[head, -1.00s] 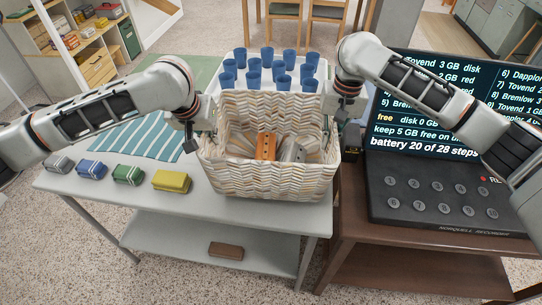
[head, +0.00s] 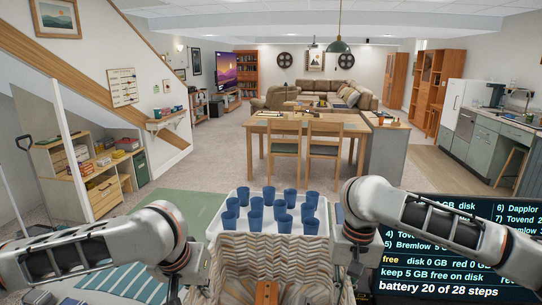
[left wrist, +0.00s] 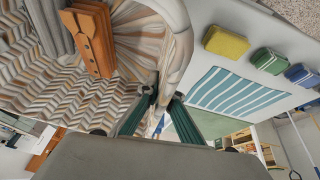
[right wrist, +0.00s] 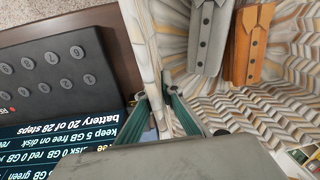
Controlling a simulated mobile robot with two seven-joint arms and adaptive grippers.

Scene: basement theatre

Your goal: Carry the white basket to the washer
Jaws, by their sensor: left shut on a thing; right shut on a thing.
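The white basket (head: 262,248), woven with tan and grey chevrons, stands at the bottom of the head view, its lower part cut off. My left gripper (left wrist: 160,100) is shut on its left rim, and my right gripper (right wrist: 165,98) is shut on its right rim. Inside lie an orange buttoned garment (left wrist: 92,40) and a grey buttoned one (right wrist: 210,35); the orange one also shows at the bottom of the head view (head: 267,292). I cannot make out a washer in any view.
A white tray (head: 214,226) with several blue cups (head: 255,220) stands just behind the basket. A recorder screen (head: 440,270) is close on the right. A yellow bundle (left wrist: 226,41) and striped towel (left wrist: 235,95) lie on the table. Dining chairs (head: 325,155) stand ahead; kitchen cabinets (head: 490,140) are right.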

